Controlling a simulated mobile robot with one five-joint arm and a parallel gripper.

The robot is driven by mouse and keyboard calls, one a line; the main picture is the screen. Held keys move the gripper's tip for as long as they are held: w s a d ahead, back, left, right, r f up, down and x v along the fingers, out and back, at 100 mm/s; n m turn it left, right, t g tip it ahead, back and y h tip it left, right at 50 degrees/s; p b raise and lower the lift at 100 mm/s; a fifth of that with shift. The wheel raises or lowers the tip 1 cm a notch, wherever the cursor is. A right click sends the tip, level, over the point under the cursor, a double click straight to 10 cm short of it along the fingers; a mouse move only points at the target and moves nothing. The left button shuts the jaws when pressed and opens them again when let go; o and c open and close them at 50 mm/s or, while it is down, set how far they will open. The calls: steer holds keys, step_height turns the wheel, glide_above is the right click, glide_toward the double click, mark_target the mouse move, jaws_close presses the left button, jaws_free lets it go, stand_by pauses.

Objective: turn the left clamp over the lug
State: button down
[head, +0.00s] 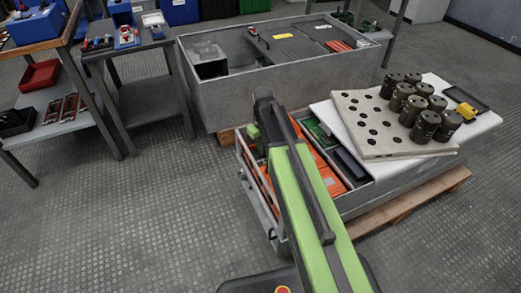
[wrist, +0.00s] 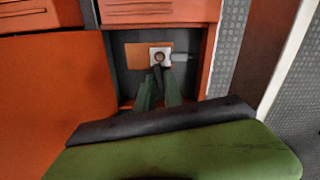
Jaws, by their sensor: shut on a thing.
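In the wrist view, my gripper (wrist: 158,82) reaches into a narrow grey recess between orange blocks. Its two dark green fingers are close together, shut on a small dark piece that I take to be the left clamp (wrist: 157,72). Its shape is mostly hidden by the fingers. Just beyond the fingertips is a white block (wrist: 167,51) with a round brown bolt, and a pale pin sticks out to its right. A flat copper-orange plate (wrist: 133,50), perhaps the lug, lies to its left. In the head view my arm hides the gripper and the clamp.
The open grey cabinet (head: 359,202) has orange blocks (head: 325,172) and a green board inside. A perforated board (head: 361,125) with several dark cylinders (head: 426,125) lies on the white top to the right. A larger grey case (head: 235,108) stands behind.

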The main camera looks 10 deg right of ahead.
steer(key=shift+s+d+m, duration=0.1)
steer(key=shift+s+m, duration=0.05)
steer(key=shift+m, duration=0.95)
steer(key=c, duration=1.7)
jaws_free()
steer(key=shift+c, duration=0.2)
step_height(320, 180, up, 18)
steer(key=p, duration=1.7)
steer(key=shift+f, duration=0.25)
